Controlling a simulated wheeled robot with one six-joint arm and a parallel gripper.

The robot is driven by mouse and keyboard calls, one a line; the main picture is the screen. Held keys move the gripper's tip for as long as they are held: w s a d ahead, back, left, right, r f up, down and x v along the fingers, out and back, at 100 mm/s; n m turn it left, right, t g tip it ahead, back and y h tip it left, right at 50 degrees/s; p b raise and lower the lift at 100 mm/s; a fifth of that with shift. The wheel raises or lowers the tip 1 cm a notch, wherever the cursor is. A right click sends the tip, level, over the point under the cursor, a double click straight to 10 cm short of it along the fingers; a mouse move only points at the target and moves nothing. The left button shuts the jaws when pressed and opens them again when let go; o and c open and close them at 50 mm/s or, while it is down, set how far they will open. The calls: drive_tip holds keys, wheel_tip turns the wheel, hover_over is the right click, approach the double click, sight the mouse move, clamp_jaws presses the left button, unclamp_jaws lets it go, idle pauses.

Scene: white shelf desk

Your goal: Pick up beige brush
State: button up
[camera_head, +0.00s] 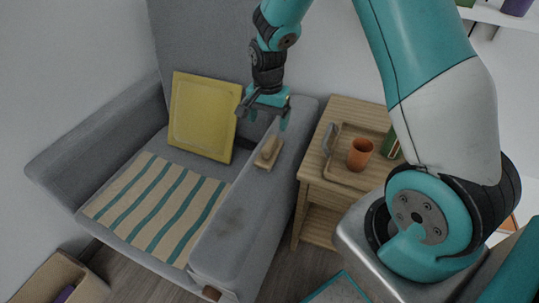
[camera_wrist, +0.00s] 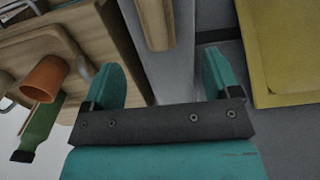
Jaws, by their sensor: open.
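The beige brush (camera_head: 268,151) lies on top of the grey sofa's right armrest (camera_head: 252,205). In the wrist view the brush (camera_wrist: 155,22) shows at the top, cut off by the frame edge, beyond my fingertips. My gripper (camera_head: 265,115) is open and empty. It hangs above the armrest, a little behind the brush in the head view and apart from it. In the wrist view the two teal fingers of my gripper (camera_wrist: 162,72) stand wide apart with the armrest between them.
A yellow cushion (camera_head: 203,115) leans on the sofa back, left of my gripper. A striped cloth (camera_head: 155,208) covers the seat. A wooden side table (camera_head: 312,170) stands right of the armrest, bearing an orange cup (camera_head: 360,154) and a green bottle (camera_wrist: 38,128).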

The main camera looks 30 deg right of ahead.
sight(268, 141)
wheel_tip(268, 141, down, 6)
drive_tip(key=shift+r+b, duration=0.1)
drive_tip(key=shift+b, duration=0.25)
drive_tip(key=shift+s+a+f+b, duration=0.1)
drive_tip(key=shift+s+f+b, duration=0.15)
drive_tip(key=shift+f, duration=1.15)
drive_tip(key=shift+s+f+b, duration=0.15)
drive_tip(key=shift+f+b, duration=0.05)
drive_tip(key=shift+f, duration=1.2)
drive_tip(key=shift+c, duration=0.5)
drive_tip(key=c, duration=1)
